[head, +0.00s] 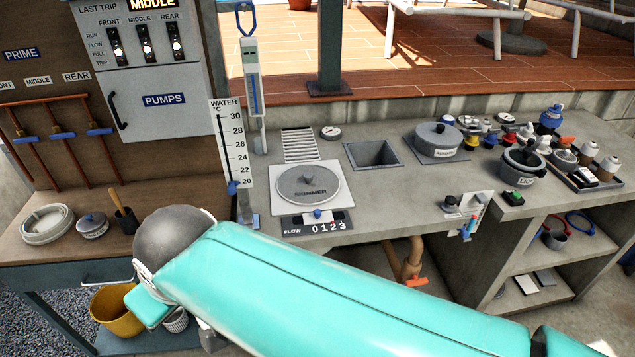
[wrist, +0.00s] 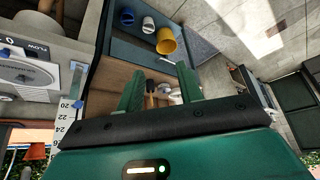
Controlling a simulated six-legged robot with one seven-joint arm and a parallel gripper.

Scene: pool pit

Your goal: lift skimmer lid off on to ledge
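The skimmer lid (head: 309,190) is a round grey disc with a small raised knob and the word SKIMMER. It lies flat in a pale square frame (head: 334,208) on the grey concrete ledge (head: 400,205). The lid shows partly at the left edge of the wrist view (wrist: 14,72). My gripper (wrist: 160,88) has two green fingers standing well apart with nothing between them. It points toward the wooden bench and yellow bucket, away from the lid. In the head view my teal arm crosses the lower middle, and the fingers cannot be made out clearly.
A flow counter (head: 317,222) and a water thermometer board (head: 232,150) stand close to the lid. A square opening (head: 373,153) and a round grey lidded pot (head: 438,141) are to its right. Bare concrete lies between the frame and the valve plate (head: 466,213). A yellow bucket (head: 117,312) is low left.

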